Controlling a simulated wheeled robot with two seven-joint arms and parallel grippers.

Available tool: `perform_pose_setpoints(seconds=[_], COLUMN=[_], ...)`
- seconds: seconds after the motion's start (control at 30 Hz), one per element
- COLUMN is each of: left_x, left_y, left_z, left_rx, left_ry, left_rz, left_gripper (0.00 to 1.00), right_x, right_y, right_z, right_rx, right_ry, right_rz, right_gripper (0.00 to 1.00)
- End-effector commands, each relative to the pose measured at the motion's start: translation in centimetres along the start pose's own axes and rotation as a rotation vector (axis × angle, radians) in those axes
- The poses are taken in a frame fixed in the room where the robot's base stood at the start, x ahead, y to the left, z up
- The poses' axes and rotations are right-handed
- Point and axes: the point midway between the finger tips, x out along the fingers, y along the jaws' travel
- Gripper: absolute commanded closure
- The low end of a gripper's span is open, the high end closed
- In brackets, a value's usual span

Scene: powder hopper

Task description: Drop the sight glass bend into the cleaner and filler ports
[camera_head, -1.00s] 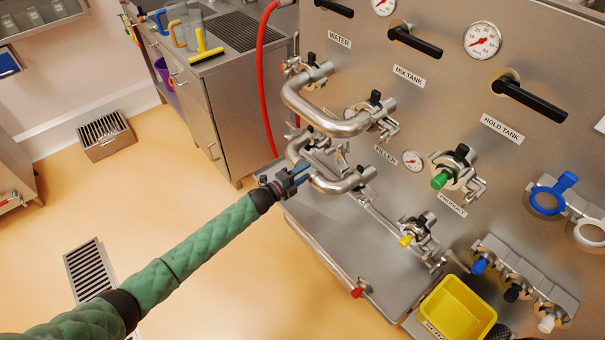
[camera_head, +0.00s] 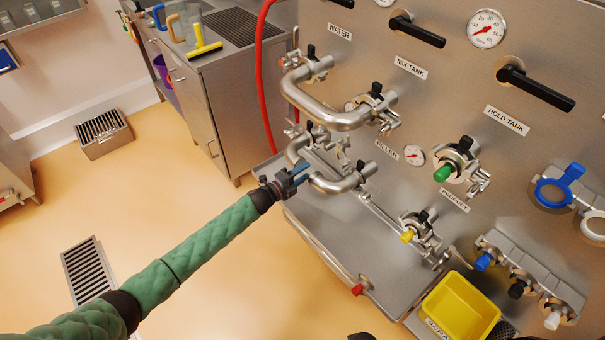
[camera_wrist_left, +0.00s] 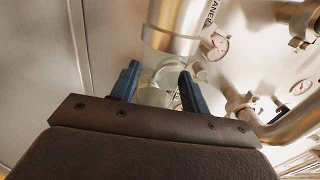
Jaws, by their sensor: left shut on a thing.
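The sight glass bend (camera_head: 335,184) is a U-shaped steel pipe at the lower left of the panel, under a larger steel bend. My left gripper (camera_head: 296,178) is shut on its near side, with blue fingers. In the left wrist view the fingers (camera_wrist_left: 158,82) stand on both sides of the clear glass section (camera_wrist_left: 155,94), below a steel tube (camera_wrist_left: 175,25). The bend's two ends lie close to the panel fittings by the FILLER label (camera_head: 387,149); I cannot tell whether they are seated. The cleaner port is mostly hidden behind the pipes.
The larger bend (camera_head: 335,117) is close above. A red hose (camera_head: 259,80) hangs to the left. Fittings with green (camera_head: 443,173) and yellow (camera_head: 407,236) caps are to the right. A yellow bin (camera_head: 458,307) stands lower right. The floor at left has clear room.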

Motion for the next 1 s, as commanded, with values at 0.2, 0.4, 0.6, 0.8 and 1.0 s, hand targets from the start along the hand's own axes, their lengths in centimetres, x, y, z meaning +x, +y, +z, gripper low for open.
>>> perform_pose_setpoints(seconds=[0.2, 0.4, 0.6, 0.8, 1.0], left_x=[0.09, 0.1, 0.1, 0.1, 0.1], left_y=[-0.12, -0.13, -0.04, 0.25, 0.52], left_z=[0.0, 0.0, -0.01, -0.01, 0.0], left_rx=[0.0, 0.001, 0.001, 0.0, 0.0], left_ry=[0.001, 0.001, 0.001, 0.001, 0.001], left_rz=[-0.003, -0.003, -0.003, -0.003, -0.003], left_gripper=[1.0, 1.0, 1.0, 1.0, 1.0], right_x=[-0.27, -0.2, -0.06, 0.22, 0.5], right_y=[-0.03, -0.1, -0.26, -0.17, -0.12], right_z=[-0.29, 0.0, 0.24, 0.16, 0.15], right_rx=[0.001, 0.001, 0.002, 0.001, 0.001], right_ry=[0.003, 0.0, -0.002, -0.001, 0.0], right_rz=[-0.001, -0.001, -0.003, -0.002, -0.001], right_gripper=[0.64, 0.64, 0.64, 0.64, 0.64])
